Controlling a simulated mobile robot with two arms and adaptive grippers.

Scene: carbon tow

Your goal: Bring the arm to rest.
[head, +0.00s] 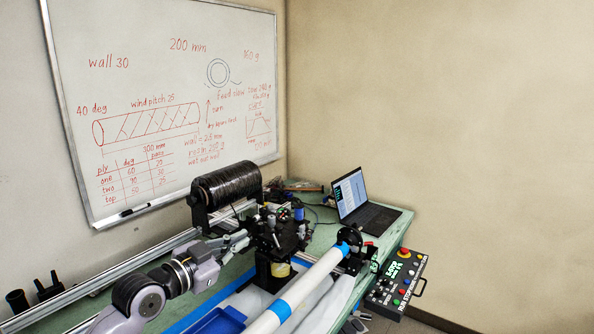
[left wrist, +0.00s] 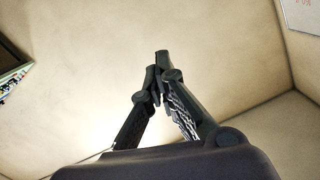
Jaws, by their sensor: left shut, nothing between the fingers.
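My left arm comes in from the lower left in the head view. Its gripper (head: 241,241) is at the winding machine, beside the carriage (head: 277,230) and below the black tow spool (head: 228,186). I cannot tell whether it touches the carriage. In the left wrist view the gripper's fingers (left wrist: 162,75) meet at their tips, shut with nothing between them. My right gripper is in neither view.
A white tube (head: 302,290) with blue bands runs along the machine in front. A blue tray (head: 219,321) lies at the bottom. An open laptop (head: 362,205) and a button panel (head: 397,283) are on the right. A whiteboard (head: 165,60) hangs behind.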

